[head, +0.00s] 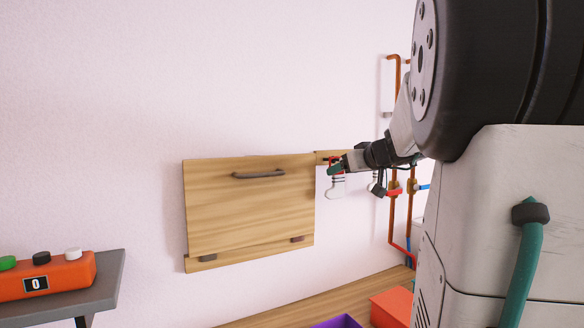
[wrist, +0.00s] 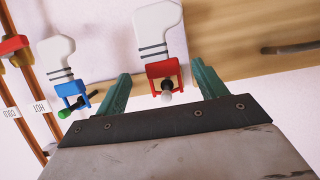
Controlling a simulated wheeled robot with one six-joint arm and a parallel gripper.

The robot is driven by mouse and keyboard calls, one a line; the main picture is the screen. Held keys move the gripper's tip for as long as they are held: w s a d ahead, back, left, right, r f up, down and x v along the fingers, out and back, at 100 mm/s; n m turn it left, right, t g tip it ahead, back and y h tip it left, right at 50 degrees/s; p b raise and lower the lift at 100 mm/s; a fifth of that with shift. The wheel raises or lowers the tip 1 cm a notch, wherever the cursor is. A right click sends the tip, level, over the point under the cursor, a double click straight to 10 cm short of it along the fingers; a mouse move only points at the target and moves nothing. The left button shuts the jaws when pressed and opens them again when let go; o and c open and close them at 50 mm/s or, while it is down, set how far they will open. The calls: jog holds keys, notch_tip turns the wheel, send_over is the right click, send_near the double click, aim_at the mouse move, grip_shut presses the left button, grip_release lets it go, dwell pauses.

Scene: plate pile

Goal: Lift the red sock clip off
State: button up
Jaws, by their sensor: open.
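The red sock clip (wrist: 153,72) shows in the wrist view with a white knob on a black stem. A white sock (wrist: 158,30) with dark stripes is attached to it. My gripper (wrist: 162,70) is open, with one teal finger on each side of the red clip; I cannot tell whether they touch it. In the head view, my gripper (head: 339,165) is at the red clip (head: 333,160) by the wall, and the sock (head: 335,189) hangs below. A blue clip (wrist: 70,89) with a green knob and another white sock (wrist: 57,55) is outside the left finger in the wrist view.
A wooden panel (head: 250,210) with a dark handle (head: 259,174) is on the wall left of the clip. Pipes (head: 394,120) with a red valve (wrist: 14,45) run close by. An orange box (head: 390,305) and a purple bin (head: 338,321) are below.

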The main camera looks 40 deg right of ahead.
aim_at(337, 175)
jog(key=shift+x, duration=2.5)
jog(key=c, duration=1.1)
jog(key=shift+o, duration=0.2)
jog(key=shift+r, duration=0.4)
jog(key=shift+s+a, duration=0.1)
jog(key=s+a, duration=0.1)
jog(key=s, duration=0.5)
jog(key=shift+s+a, duration=0.3)
jog(key=shift+s, duration=0.05)
